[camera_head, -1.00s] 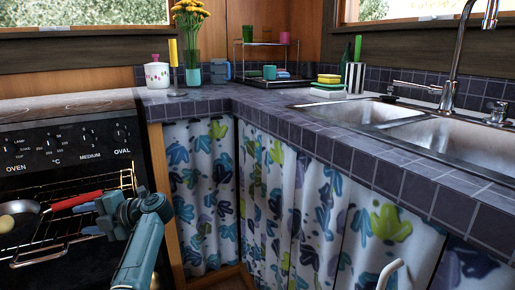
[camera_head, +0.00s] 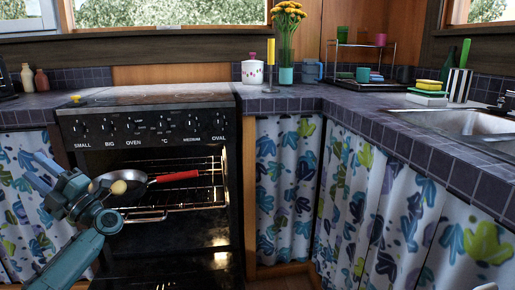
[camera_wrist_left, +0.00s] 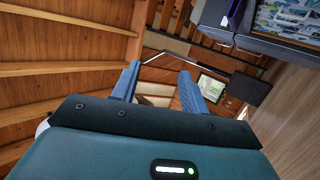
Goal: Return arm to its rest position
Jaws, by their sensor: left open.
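My left arm comes in from the bottom left in the head view. Its gripper (camera_head: 38,172) is in front of the patterned curtain, left of the open oven and pointing up and left. In the left wrist view the two blue fingers (camera_wrist_left: 158,86) stand apart with nothing between them. A dark frying pan (camera_head: 112,195) with a red handle (camera_head: 178,176) rests on the oven rack, with a pale round thing (camera_head: 118,187) in it. The arm covers part of the pan's left side; the gripper does not hold it. My right gripper is not in view.
The oven (camera_head: 152,128) is open, with its wire rack (camera_head: 200,205) pulled out. The tiled counter (camera_head: 290,104) runs to the sink (camera_head: 460,122) at right. The wrist view shows timber ceiling (camera_wrist_left: 60,60) and a dark screen-like panel (camera_wrist_left: 250,89).

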